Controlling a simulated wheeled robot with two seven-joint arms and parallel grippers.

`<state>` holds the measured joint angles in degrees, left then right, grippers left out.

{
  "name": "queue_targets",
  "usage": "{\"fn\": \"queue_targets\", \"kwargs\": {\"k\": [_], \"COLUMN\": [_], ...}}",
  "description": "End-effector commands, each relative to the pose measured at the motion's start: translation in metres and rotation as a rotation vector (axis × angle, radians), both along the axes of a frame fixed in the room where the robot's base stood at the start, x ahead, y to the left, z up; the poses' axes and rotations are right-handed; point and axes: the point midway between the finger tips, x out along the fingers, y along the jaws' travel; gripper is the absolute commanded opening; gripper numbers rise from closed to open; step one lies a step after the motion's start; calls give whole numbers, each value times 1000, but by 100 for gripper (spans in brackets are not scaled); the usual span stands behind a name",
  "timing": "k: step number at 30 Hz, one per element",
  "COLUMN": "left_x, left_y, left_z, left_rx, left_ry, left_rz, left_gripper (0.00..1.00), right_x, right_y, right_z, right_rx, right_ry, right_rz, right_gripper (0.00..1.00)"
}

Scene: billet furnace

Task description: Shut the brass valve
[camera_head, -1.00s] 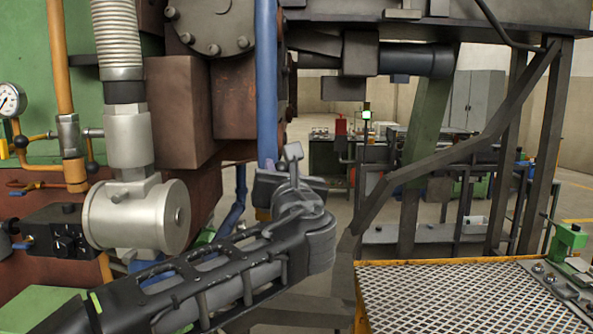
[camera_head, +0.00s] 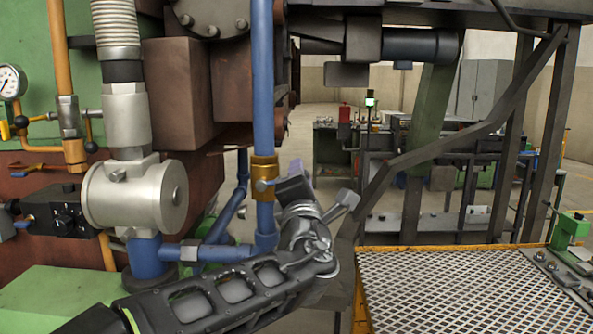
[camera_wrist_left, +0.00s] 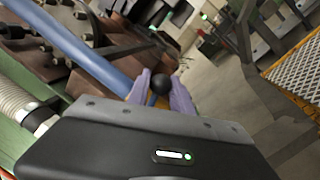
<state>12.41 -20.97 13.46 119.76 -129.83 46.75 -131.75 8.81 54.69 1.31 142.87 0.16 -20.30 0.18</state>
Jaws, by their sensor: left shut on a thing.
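The brass valve (camera_head: 264,172) sits on an upright blue pipe, left of centre in the head view. A short silvery part shows at its front. My left gripper (camera_head: 293,170) is just right of the valve, with a purple fingertip showing. In the left wrist view, its two purple fingers (camera_wrist_left: 161,92) are closed around the valve's handle, whose black ball knob (camera_wrist_left: 160,84) shows between them. The handle is mostly hidden by my gripper in the head view, so its exact angle is unclear. My right gripper is not in view.
The blue pipe (camera_head: 263,75) rises above the valve. A silver cylindrical fitting (camera_head: 140,196) and a pressure gauge (camera_head: 10,82) stand at left. A dark slanted frame (camera_head: 440,150) and a yellow-edged mesh platform (camera_head: 450,290) are at right. Open floor lies behind.

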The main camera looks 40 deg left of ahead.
Motion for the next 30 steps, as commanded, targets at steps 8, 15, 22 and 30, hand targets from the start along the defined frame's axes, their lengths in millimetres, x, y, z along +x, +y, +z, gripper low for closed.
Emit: {"fn": "queue_targets", "kwargs": {"k": [8, 15, 22, 30], "left_x": [2, 2, 2, 2], "left_y": [-2, -2, -2, -2], "left_z": [-17, -21, -22, -23], "left_rx": [138, 190, 197, 196], "left_ry": [111, 151, 157, 157], "left_rz": [-2, -3, -3, -4], "left_gripper": [0, 0, 0, 33], "right_x": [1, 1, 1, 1], "right_y": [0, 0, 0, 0], "right_z": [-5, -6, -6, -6], "right_rx": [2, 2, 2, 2], "right_ry": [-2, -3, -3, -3], "right_rz": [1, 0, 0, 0], "right_gripper": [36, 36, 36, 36]}}
